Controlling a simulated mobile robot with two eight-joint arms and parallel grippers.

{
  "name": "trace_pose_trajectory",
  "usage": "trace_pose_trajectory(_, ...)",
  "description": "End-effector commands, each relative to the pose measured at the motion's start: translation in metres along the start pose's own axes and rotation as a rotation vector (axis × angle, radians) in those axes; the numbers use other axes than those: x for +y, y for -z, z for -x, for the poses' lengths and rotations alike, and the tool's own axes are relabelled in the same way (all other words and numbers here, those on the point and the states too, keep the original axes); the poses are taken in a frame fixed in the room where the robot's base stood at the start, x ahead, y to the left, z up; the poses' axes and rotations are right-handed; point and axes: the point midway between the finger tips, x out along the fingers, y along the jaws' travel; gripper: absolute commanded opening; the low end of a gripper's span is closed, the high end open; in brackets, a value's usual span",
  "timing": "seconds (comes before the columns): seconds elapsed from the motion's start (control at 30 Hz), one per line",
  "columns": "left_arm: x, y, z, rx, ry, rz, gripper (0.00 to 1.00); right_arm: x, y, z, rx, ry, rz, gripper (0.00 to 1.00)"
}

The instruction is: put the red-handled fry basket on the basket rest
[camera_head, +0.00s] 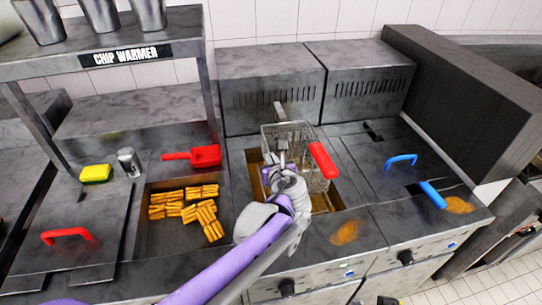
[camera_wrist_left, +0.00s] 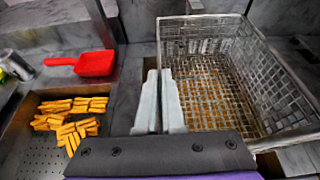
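The wire fry basket (camera_head: 313,178) with a red handle (camera_head: 323,160) is over the left fryer well (camera_head: 322,203). The handle is at its right side. In the left wrist view the basket (camera_wrist_left: 225,60) looks empty, with golden colour showing through its mesh. I cannot surely pick out the basket rest; a metal bracket (camera_head: 279,111) stands behind the basket. My right gripper is out of view.
Left of the basket, a pan of fries (camera_head: 190,212) and a red scoop (camera_head: 206,156) sit on the counter. A yellow sponge (camera_head: 96,174) and metal shaker (camera_head: 129,162) are farther left. A lid with a blue handle (camera_head: 401,160) is at the right. The chip warmer shelf (camera_head: 125,40) stands at back left.

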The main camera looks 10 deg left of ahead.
Motion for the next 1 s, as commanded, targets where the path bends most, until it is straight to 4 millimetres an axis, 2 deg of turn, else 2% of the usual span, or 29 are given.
trace_pose_trajectory(0.1,0.001,0.013,-0.005,0.001,0.000,0.001,0.00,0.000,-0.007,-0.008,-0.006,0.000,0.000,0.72)
trace_pose_trajectory(1.0,0.002,0.082,-0.034,0.000,-0.001,0.001,0.00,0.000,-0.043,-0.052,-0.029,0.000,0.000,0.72)
